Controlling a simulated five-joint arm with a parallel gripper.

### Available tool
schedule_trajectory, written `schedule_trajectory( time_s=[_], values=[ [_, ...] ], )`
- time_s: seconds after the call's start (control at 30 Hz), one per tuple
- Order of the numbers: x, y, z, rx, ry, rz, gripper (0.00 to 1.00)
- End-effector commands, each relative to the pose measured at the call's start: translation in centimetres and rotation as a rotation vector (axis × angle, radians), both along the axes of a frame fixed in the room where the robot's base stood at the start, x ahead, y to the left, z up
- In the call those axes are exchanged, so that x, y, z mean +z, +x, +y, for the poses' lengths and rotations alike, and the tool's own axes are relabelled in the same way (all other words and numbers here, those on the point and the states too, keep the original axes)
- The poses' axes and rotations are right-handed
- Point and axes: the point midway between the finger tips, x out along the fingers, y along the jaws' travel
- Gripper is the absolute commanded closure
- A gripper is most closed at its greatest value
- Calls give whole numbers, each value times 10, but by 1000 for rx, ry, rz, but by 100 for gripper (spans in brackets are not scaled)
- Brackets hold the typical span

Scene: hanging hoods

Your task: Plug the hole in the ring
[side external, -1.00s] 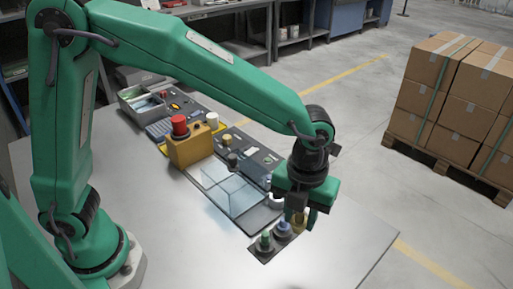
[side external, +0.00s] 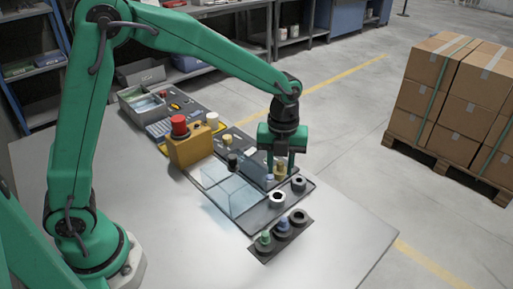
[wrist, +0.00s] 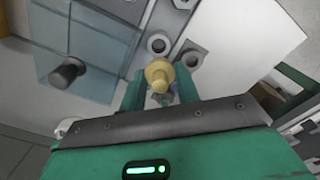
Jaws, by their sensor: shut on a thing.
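My gripper (side external: 279,164) is shut on a yellow plug (side external: 281,170), held upright above the dark panel; the plug also shows between the fingers in the wrist view (wrist: 159,72). A pale round ring (side external: 277,199) and a grey ring (side external: 298,184) with dark holes lie on the panel nearby, in front of the gripper. Both rings show past the plug in the wrist view, one round (wrist: 158,44) and one angular (wrist: 192,57). A dark holder (side external: 281,241) carries a green plug (side external: 264,238) and a blue plug (side external: 283,225); its third seat is empty.
A yellow box with a red button (side external: 180,126) stands further left. A small bluish piece (side external: 269,181) is below the gripper. The front of the table is free.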

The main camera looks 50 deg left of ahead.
Motion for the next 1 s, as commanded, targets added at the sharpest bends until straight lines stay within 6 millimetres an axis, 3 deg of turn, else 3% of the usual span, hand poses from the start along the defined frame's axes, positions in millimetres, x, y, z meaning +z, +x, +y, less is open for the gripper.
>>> schedule_trajectory(
  time_s=[0.47, 1.0],
  values=[
    [-5, 2, 4, 8, -1, -1, 90],
    [-37, 1, 4, 8, 0, 1, 90]
  ],
)
